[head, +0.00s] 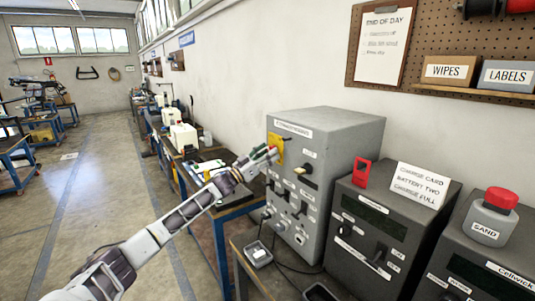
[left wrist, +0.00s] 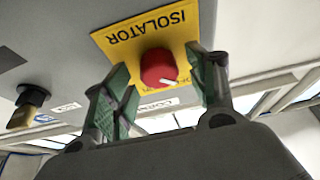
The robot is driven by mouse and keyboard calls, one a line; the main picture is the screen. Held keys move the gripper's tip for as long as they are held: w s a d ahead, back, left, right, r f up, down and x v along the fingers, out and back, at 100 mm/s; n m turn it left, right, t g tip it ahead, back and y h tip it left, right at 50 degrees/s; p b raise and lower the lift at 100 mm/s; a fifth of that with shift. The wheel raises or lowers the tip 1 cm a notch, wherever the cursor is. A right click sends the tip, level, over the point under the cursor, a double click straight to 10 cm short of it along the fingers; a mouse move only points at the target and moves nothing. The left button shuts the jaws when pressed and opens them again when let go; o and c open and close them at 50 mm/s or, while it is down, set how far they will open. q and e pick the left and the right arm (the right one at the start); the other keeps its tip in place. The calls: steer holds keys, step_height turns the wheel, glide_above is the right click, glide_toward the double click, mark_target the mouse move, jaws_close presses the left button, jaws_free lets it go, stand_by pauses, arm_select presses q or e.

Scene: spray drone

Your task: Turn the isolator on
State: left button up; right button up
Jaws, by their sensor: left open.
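The isolator's yellow plate (head: 279,141) is on the front of a grey cabinet (head: 338,139), near its top left. In the left wrist view the plate (left wrist: 120,40) reads ISOLATOR upside down, with a round red knob (left wrist: 157,67) on it. A white pointer mark on the knob points right in that view; the small lettering beside it is not clearly legible. My left gripper (head: 264,157) is at the plate. In the left wrist view its open green-padded fingers (left wrist: 160,82) stand on either side of the knob, with gaps showing. My right gripper is not in view.
A brass-coloured part (left wrist: 28,103) sticks out of the cabinet face beside the plate. Dark grey units (head: 381,225) stand right of the cabinet, with a red tag, a sign card (head: 424,187) and a red-topped SAND container (head: 491,217). A small tray (head: 258,254) lies in front.

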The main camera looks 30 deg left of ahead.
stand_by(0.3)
arm_select(q)
steer(key=c, duration=1)
steer(key=shift+c, duration=0.2)
steer(key=shift+w+m+h, duration=0.1)
steer(key=shift+m+h, duration=0.3)
steer(key=shift+m, duration=0.4)
steer(key=m+g+h, duration=0.1)
steer(key=m+g, duration=0.1)
steer(key=m, duration=0.5)
steer(key=m+g+h, duration=0.1)
steer(key=m+g, duration=0.2)
steer(key=m, duration=0.4)
steer(key=m+g+h, duration=0.1)
steer(key=m+g, duration=0.2)
steer(key=m, duration=0.4)
steer(key=shift+a+r+h, duration=0.15)
steer(key=shift+r+h, duration=0.05)
steer(key=shift+h, duration=0.1)
